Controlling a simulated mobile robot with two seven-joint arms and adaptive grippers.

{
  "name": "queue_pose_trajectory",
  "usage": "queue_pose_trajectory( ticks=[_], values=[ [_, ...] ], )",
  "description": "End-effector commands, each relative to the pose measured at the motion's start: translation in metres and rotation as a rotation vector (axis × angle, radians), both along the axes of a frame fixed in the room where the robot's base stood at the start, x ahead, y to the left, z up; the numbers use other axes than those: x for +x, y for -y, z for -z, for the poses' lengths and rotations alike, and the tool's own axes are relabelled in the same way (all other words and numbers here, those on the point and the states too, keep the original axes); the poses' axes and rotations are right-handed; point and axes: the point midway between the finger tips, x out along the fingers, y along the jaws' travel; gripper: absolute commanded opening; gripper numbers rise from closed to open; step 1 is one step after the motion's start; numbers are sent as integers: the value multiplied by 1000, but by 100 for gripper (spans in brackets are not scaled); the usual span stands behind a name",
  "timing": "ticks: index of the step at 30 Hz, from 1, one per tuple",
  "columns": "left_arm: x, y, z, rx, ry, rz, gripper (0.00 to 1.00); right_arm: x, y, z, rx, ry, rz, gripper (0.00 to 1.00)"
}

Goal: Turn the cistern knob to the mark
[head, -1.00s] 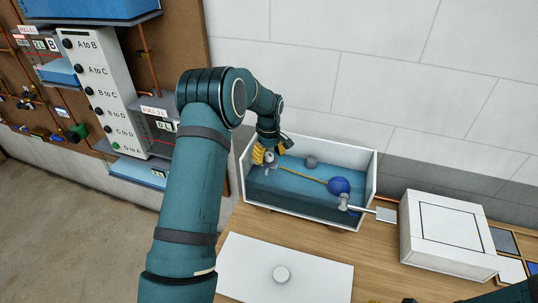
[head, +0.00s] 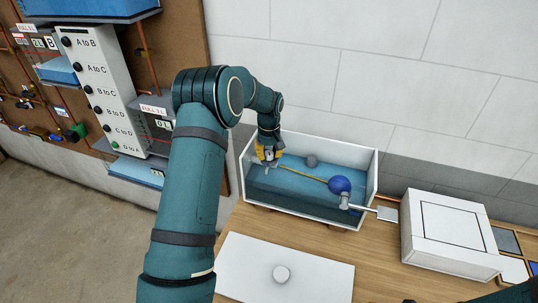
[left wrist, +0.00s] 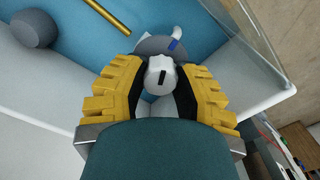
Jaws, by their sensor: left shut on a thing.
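The cistern (head: 370,185) is an open white tank with blue water and a clear front. My left gripper (head: 266,158) is at its left end, pointing down. In the left wrist view the yellow fingers (left wrist: 160,92) are shut on the white knob (left wrist: 158,70), one on each side. The knob has a black line on its face. A small blue mark (left wrist: 174,44) sits on the grey body beyond it. The black line points up the picture, a little left of the blue mark. Of my right arm, only a dark part shows at the lower right.
A blue ball float (head: 339,185) sits on a yellow rod (head: 305,174) in the tank. A grey ball (head: 312,161) lies behind. A white box (head: 448,232) stands to the right. A white plate with a round knob (head: 282,274) lies in front.

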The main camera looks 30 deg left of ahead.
Motion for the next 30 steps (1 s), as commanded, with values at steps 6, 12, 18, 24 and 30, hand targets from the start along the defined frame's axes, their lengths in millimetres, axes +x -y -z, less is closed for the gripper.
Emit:
queue_pose_trajectory(
  ticks=[6, 12, 18, 24, 30],
  values=[
    [0, 0, 0, 1, 1, 156, 0, 0, 0, 4, 0, 0, 1, 47],
    [0, 0, 0, 0, 1, 258, 0, 0, 0, 6, -1, -1, 1, 47],
    [0, 0, 0, 1, 1, 311, 0, 0, 0, 7, -1, -1, 1, 47],
    [0, 0, 0, 1, 1, 327, 0, 0, 0, 7, -1, 1, 0, 47],
    [0, 0, 0, 1, 1, 327, 0, 0, 0, 7, -1, 1, 0, 47]
  ],
)
